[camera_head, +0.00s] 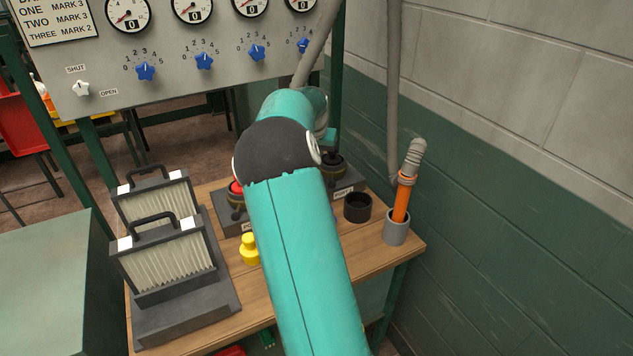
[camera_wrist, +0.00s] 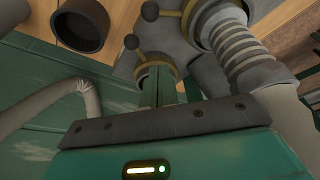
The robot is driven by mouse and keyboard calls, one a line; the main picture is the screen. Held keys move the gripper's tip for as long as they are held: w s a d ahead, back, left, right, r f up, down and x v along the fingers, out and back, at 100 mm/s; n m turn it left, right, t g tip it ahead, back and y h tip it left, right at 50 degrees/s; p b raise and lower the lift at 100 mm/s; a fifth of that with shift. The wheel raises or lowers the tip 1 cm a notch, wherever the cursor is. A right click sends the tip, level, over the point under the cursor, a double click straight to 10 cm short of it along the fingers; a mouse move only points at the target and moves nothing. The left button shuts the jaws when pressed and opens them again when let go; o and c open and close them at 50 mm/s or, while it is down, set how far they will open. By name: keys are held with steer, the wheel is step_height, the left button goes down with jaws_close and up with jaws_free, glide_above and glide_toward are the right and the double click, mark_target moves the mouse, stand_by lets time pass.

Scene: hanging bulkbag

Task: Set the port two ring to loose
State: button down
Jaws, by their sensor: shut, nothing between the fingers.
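In the wrist view, one port's brass ring (camera_wrist: 143,68) has a stub lever with a dark ball knob (camera_wrist: 131,41). My gripper (camera_wrist: 170,75) is shut and empty, its fingers in front of this port and hiding part of it. I cannot tell whether they touch it. Another port's brass ring (camera_wrist: 190,18), with its own dark knob (camera_wrist: 150,11), surrounds a fitting with a ribbed grey hose (camera_wrist: 250,55). The head view shows a dark-topped port (camera_head: 332,166) beside my arm, which hides the middle of the port row. I cannot read which port is number two.
A black cup (camera_head: 357,207) and a grey holder (camera_head: 396,232) with an orange-ended hose (camera_head: 402,200) stand right of the ports. Two filters (camera_head: 165,255) and a yellow weight-like object (camera_head: 249,250) are to the left. A gauge panel (camera_head: 180,55) hangs behind; a wall (camera_head: 500,190) bounds the right.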

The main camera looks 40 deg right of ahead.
steer(key=x, duration=0.9)
steer(key=shift+d+f, duration=0.1)
steer(key=shift+f, duration=0.25)
steer(key=shift+a, duration=0.3)
steer(key=shift+s+a+r, duration=0.2)
steer(key=shift+s+a, duration=0.25)
steer(key=shift+a, duration=0.25)
steer(key=shift+s+a+r, duration=0.2)
steer(key=shift+s+a, duration=0.3)
steer(key=shift+a, duration=0.2)
steer(key=shift+f, duration=0.1)
steer(key=shift+a, duration=0.1)
